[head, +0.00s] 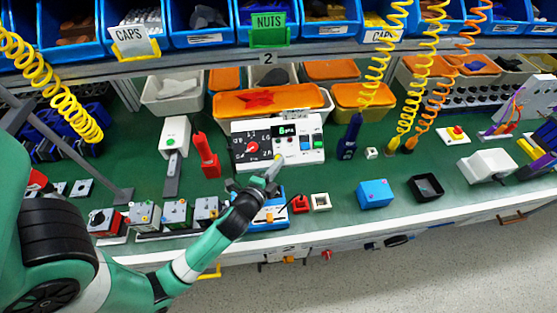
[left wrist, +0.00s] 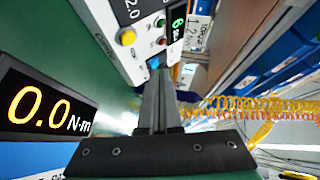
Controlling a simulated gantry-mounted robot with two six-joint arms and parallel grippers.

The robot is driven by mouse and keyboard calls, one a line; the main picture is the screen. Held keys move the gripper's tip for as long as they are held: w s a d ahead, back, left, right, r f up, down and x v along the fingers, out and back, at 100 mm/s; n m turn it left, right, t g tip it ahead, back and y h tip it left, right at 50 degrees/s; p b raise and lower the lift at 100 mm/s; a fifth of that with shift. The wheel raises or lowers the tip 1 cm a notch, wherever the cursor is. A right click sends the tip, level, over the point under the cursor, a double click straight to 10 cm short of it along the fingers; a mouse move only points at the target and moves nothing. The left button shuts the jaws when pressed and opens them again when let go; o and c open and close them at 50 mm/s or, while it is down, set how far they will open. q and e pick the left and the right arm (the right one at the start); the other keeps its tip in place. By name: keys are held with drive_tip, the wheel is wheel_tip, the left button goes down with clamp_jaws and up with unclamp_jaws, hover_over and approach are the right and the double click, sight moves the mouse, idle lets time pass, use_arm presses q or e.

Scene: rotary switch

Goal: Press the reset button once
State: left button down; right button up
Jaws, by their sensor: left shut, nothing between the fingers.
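The switch panel (head: 266,121) stands at the middle of the green bench. Its black left half has a red rotary knob (head: 252,148), and its white right half has a small green-lit display (head: 287,129) and several coloured buttons. The left wrist view shows a yellow button (left wrist: 127,37), a red one, a green one and a blue one (left wrist: 153,62). I cannot read which is the reset button. My left gripper (head: 273,166) is shut and empty at the panel's lower front edge; its tips (left wrist: 160,74) appear close to the blue button. Contact cannot be told. My right gripper is out of view.
A blue unit (head: 270,216) sits below my left wrist. A readout showing 0.0 N·m (left wrist: 45,108) is close beside the gripper. A red upright tool (head: 206,155) stands left of the panel. Coiled cables hang to the right.

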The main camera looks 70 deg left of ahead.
use_arm(q)
drive_tip(key=a+f, duration=0.2)
drive_tip(key=shift+w+a+f+b, duration=0.3)
drive_tip(key=shift+w+a+f, duration=0.1)
drive_tip(key=shift+a+f, duration=0.3)
drive_tip(key=shift+f, duration=0.05)
idle(1.6)
drive_tip(key=shift+a+f, duration=0.25)
